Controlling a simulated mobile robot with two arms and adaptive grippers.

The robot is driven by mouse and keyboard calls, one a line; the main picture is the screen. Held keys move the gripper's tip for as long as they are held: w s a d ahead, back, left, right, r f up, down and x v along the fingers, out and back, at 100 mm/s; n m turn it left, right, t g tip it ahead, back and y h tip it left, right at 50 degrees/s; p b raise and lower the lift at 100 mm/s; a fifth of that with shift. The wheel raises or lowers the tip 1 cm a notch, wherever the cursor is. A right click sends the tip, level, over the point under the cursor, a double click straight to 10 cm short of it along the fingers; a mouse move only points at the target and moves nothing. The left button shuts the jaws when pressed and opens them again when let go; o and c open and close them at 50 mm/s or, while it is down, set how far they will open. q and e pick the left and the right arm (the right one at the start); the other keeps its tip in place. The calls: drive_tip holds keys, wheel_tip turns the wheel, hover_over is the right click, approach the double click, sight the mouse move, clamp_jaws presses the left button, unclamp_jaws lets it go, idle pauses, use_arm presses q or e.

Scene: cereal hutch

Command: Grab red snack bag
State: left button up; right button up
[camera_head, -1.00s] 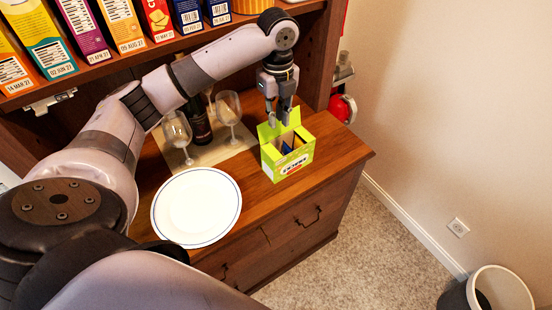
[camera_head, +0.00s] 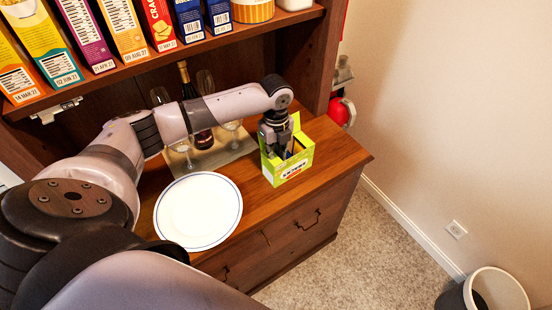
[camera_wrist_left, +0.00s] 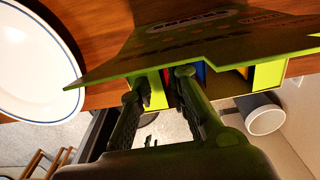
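A green snack box (camera_head: 290,168) stands on the wooden counter with its top flaps open. My left gripper (camera_head: 277,152) points down into its opening, and the fingertips are partly hidden by the box. In the left wrist view the gripper (camera_wrist_left: 163,82) has its two fingers apart at the opening, under a large green flap (camera_wrist_left: 190,45). A blue item (camera_wrist_left: 200,73) shows inside beside one finger, with a little red close by. The red snack bag cannot be clearly made out. My right gripper is not in view.
A white plate (camera_head: 198,211) lies on the counter (camera_head: 255,200) left of the box. Wine glasses and a dark bottle (camera_head: 203,138) stand behind my left arm. Cereal boxes line the shelf above. A bin (camera_head: 497,291) stands on the floor at right.

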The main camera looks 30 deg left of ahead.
use_arm(q)
clamp_jaws()
drive_tip(key=shift+r, duration=0.15)
